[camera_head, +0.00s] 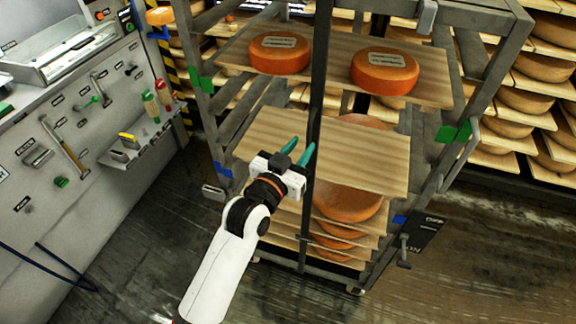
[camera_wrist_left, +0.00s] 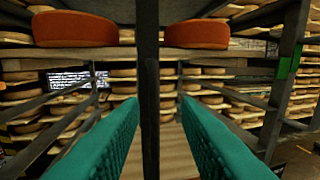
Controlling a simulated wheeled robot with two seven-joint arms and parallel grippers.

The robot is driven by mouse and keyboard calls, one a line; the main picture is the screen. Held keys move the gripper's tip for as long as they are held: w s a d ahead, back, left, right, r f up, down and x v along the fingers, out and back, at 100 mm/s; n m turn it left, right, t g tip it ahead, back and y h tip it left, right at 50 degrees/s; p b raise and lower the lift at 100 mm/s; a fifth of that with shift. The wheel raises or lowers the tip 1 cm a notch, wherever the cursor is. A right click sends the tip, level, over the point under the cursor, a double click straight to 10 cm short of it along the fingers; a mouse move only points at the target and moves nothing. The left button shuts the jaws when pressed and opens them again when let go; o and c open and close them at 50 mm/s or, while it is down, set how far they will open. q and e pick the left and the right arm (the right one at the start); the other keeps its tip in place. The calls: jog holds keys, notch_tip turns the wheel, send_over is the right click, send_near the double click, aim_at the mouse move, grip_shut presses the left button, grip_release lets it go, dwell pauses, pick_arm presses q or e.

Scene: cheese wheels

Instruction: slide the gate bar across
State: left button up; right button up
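The gate bar (camera_head: 319,75) is a dark upright bar standing across the front of the wheeled rack (camera_head: 230,117). My left gripper (camera_head: 298,152) is open, with its two teal fingers pointing at the bar at the height of the middle board. In the left wrist view the bar (camera_wrist_left: 149,75) runs top to bottom between the two fingers (camera_wrist_left: 158,105). There is a gap on each side, and nothing is gripped. I cannot tell whether the fingertips reach past the bar. My right gripper is not in view.
Two orange cheese wheels (camera_head: 279,54) (camera_head: 384,71) sit on the upper board (camera_head: 330,70). The middle board (camera_head: 365,155) looks bare in front, and more cheeses (camera_head: 347,203) lie below. A grey tool panel (camera_head: 70,140) stands left. A black plate with a handle (camera_head: 425,236) is at the rack's lower right.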

pick_arm(q)
jog(key=b+v, duration=0.1)
jog(key=v, duration=0.5)
dwell(0.3)
